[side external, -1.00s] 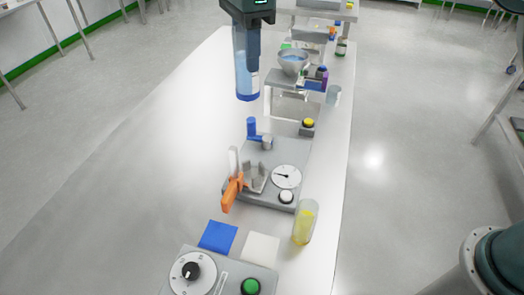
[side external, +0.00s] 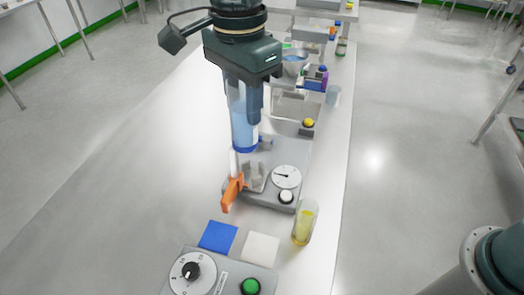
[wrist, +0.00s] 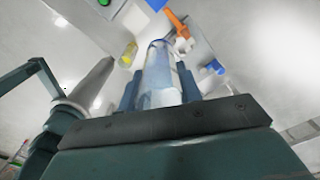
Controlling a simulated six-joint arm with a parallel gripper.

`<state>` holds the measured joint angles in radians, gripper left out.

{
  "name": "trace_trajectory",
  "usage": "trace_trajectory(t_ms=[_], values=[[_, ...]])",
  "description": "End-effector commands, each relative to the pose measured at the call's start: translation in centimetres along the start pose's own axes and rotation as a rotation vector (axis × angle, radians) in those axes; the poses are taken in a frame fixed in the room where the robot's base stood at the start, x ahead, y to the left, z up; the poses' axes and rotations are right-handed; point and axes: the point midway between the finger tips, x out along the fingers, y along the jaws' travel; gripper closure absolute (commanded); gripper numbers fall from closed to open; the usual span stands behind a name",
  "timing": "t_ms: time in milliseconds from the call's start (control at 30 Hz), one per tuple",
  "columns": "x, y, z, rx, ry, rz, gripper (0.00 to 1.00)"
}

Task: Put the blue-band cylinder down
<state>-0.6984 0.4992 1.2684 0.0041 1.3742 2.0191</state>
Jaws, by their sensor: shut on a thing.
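The blue-band cylinder (side external: 243,136) is clear and pale blue, with a dark blue band at its lower end. My gripper (side external: 245,112) is shut on its upper part and holds it roughly upright. In the side view its lower end overlaps the back left of the grey clamp station; I cannot tell its exact height. In the wrist view the cylinder (wrist: 158,72) reaches out between the two fingers (wrist: 160,92). A blue square (side external: 218,237) and a white square (side external: 260,248) lie flat on the table, nearer the camera, with nothing on them.
The clamp station (side external: 262,200) carries an orange lever (side external: 231,193), a dial (side external: 287,177) and a white button. A yellow-filled cylinder (side external: 305,224) stands at its front right. A control box (side external: 225,277) is in front. The white table (side external: 150,180) is clear on the left.

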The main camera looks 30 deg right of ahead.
Motion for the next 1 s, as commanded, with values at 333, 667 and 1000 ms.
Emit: trace_trajectory(t_ms=[333, 667, 1000], values=[[3.0, 5.8, 2.9, -0.212, 0.0, 0.001, 1.0], [4.0, 7.6, 3.5, -0.279, -0.001, -0.001, 1.0], [5.6, 7.6, 3.5, -0.278, 0.0, 0.002, 1.0]])
